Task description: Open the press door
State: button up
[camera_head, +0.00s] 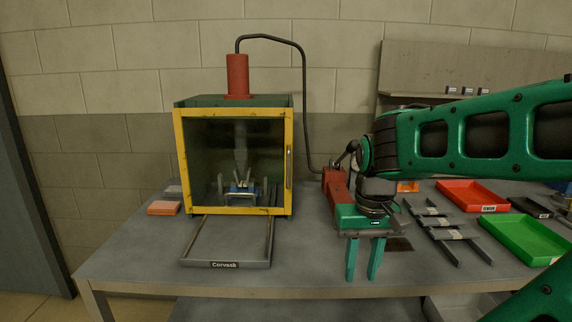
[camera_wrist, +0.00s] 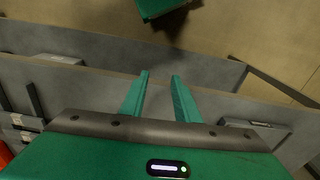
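The press (camera_head: 235,102) stands on the table with a dark body and a red cylinder on top. Its door, a yellow frame (camera_head: 181,165) around a clear panel, looks shut across the front. A vertical bar handle (camera_head: 288,168) is on the door's right side. A blue fixture (camera_head: 240,188) shows inside through the panel. My gripper (camera_head: 362,276) is right of the press and nearer the camera, fingers pointing down, apart from the door and handle. In the wrist view the fingers (camera_wrist: 160,77) are parted with nothing between them.
A rail frame labelled Corvask (camera_head: 227,264) juts forward below the door. An orange block (camera_head: 163,208) lies left of the press. A red tray (camera_head: 472,195), a green tray (camera_head: 524,237) and dark metal brackets (camera_head: 450,234) lie to the right. The table between press and gripper is mostly clear.

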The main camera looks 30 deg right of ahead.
jog(key=w+d+r+t+h, duration=0.1)
jog(key=w+d+r+t, duration=0.15)
jog(key=w+r, duration=1.05)
jog(key=n+t, duration=0.1)
jog(key=n, duration=0.1)
send_near(289, 156)
jog(key=f, duration=0.2)
jog(key=x, duration=1)
jog(key=shift+w+d+r, duration=0.1)
jog(key=shift+w, duration=0.25)
jog(key=shift+c, duration=0.6)
